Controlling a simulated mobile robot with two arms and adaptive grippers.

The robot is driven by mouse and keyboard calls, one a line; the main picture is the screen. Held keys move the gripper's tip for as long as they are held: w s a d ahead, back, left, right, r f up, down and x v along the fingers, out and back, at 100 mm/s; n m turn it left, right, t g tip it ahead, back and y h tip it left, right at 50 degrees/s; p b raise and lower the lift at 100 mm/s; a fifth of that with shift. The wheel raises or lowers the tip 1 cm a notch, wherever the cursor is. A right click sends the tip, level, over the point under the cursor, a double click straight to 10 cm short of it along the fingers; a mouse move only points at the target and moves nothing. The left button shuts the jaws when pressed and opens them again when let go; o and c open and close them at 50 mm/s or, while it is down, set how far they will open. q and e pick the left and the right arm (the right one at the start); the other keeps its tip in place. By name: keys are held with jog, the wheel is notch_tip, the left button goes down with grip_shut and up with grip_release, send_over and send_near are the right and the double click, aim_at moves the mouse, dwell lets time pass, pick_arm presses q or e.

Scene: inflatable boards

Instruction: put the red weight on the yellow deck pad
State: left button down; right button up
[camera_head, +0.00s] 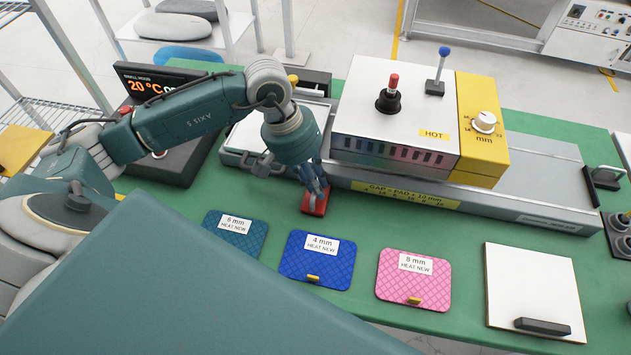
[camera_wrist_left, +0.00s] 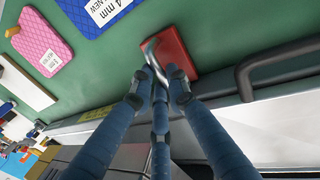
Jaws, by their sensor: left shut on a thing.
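The red weight (camera_head: 313,206) is a small red block with a metal handle. It sits on the green table just in front of the long grey machine bed. My left gripper (camera_head: 317,189) reaches down from above and is shut on its handle. In the left wrist view the blue fingers (camera_wrist_left: 160,80) close around the metal handle of the red weight (camera_wrist_left: 177,48). No yellow deck pad shows among the pads on the table. A yellow flat piece (camera_head: 20,148) lies on the wire shelf at the far left; I cannot tell what it is. My right gripper is not in view.
A teal pad (camera_head: 232,239), a blue pad (camera_head: 312,267) and a pink pad (camera_head: 400,290) lie along the table front. A white board (camera_head: 530,285) lies to their right. The white and yellow heater (camera_head: 400,115) stands behind the weight. A temperature display (camera_head: 150,85) stands left.

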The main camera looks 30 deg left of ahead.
pick_arm(q)
jog(key=shift+s+f+b, duration=0.1)
jog(key=shift+b, duration=0.2)
jog(key=c, duration=1.7)
grip_release()
